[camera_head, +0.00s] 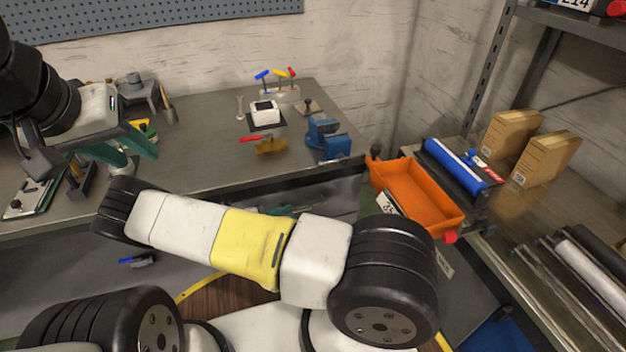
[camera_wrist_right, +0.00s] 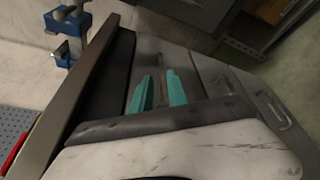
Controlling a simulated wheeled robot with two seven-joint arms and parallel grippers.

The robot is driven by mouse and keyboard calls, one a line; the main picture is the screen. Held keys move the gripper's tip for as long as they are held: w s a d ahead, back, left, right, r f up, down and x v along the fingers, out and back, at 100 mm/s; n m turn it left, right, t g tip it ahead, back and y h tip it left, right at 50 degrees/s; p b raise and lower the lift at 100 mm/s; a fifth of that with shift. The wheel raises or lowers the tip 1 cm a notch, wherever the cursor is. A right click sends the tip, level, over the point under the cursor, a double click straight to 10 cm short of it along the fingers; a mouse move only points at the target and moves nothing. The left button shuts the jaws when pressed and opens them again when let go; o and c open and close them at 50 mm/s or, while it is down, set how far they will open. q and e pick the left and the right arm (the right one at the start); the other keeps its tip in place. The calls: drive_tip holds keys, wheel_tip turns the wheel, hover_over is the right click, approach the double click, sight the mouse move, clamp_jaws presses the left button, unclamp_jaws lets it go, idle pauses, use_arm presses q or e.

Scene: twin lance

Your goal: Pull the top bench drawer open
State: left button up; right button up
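The workbench (camera_head: 200,165) has a stack of drawers under its front edge. In the right wrist view, grey drawer fronts (camera_wrist_right: 205,72) lie side by side past the bench edge, two with bar handles (camera_wrist_right: 223,83). A dark band separates the bench edge from the nearest front; I cannot tell whether it is a gap. My right gripper (camera_wrist_right: 160,78) has its teal fingers apart, over the front nearest the bench top. In the head view my right arm mostly covers this gripper (camera_head: 277,210). My left gripper (camera_head: 130,145) is open and empty above the bench's left part.
A blue vise (camera_head: 327,138) stands near the bench's front right. An orange bin (camera_head: 415,190) sits to its right, beside a blue roller (camera_head: 455,165). Cardboard boxes (camera_head: 545,158) stand further right. Small tools lie on the bench top, with bare room between them.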

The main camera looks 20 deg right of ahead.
sight(300, 208)
drive_tip(key=x, duration=0.8)
drive_tip(key=shift+w+f, duration=0.35)
drive_tip(key=shift+f, duration=0.05)
drive_tip(key=shift+a, duration=0.1)
clamp_jaws()
idle(1.0)
